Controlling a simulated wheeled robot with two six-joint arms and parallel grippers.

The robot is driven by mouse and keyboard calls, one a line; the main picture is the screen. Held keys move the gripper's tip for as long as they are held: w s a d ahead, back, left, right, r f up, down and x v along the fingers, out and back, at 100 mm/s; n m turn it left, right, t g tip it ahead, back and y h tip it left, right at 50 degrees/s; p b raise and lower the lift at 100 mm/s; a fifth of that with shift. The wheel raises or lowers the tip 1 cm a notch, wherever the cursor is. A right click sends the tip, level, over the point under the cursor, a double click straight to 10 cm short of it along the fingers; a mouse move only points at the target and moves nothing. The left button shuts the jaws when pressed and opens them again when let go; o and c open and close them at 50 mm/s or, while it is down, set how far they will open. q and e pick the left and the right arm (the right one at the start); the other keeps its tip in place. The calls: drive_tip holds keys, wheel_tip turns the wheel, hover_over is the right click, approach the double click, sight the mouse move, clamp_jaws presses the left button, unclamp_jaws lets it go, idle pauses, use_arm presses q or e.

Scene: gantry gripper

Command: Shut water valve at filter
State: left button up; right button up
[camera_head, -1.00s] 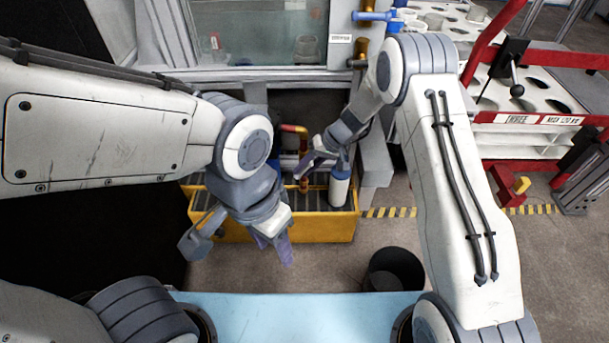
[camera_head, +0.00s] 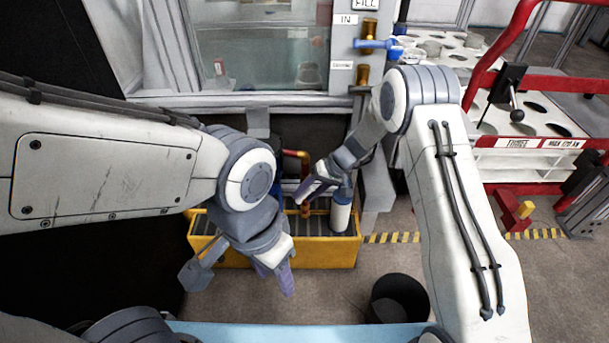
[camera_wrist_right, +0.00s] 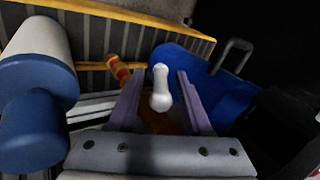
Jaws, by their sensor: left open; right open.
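The filter (camera_head: 341,217) is a white cylinder with a blue top, standing at the right end of the yellow tray; it also shows at the left of the right wrist view (camera_wrist_right: 38,55). My right gripper (camera_head: 304,196) is just left of the filter, by the orange-red pipe (camera_head: 303,160). In the right wrist view its purple fingers (camera_wrist_right: 158,100) are open. A white rounded handle (camera_wrist_right: 160,90), apparently the valve's, shows between them with gaps at both sides; contact cannot be seen. My left gripper (camera_head: 283,282) hangs in front of the tray, pointing down, open and empty.
The yellow tray (camera_head: 290,256) has a dark slatted top. A blue rounded body (camera_wrist_right: 205,75) lies beyond the fingers. A black bin (camera_head: 398,299) stands at front right, a red-framed rack (camera_head: 530,145) farther right. A glass-fronted tank (camera_head: 265,50) is behind.

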drive_tip(key=shift+a+r+h+p, duration=0.15)
drive_tip(key=shift+h+p, duration=0.75)
drive_tip(key=shift+p, duration=1.15)
drive_tip(key=shift+a+r+h+p, duration=0.1)
drive_tip(key=shift+r+h+p, duration=0.15)
drive_tip(key=shift+h+p, duration=1.2)
drive_tip(key=shift+f+h+p, duration=0.2)
drive_tip(key=shift+h+p, duration=0.05)
drive_tip(key=shift+p, duration=0.75)
drive_tip(key=shift+f+h+b, duration=0.2)
drive_tip(key=shift+h+b, duration=0.15)
drive_tip(key=shift+h, duration=0.55)
wheel_tip(320, 180, up, 12)
drive_tip(key=r+p, duration=0.1)
drive_tip(key=p, duration=0.4)
wheel_tip(320, 180, up, 22)
drive_tip(key=n+p, duration=0.2)
drive_tip(key=p, duration=0.8)
hover_over(304, 193)
drive_tip(key=s+a, duration=0.2)
drive_tip(key=s, duration=0.8)
drive_tip(key=shift+d+r, duration=0.1)
drive_tip(key=shift+r, duration=0.35)
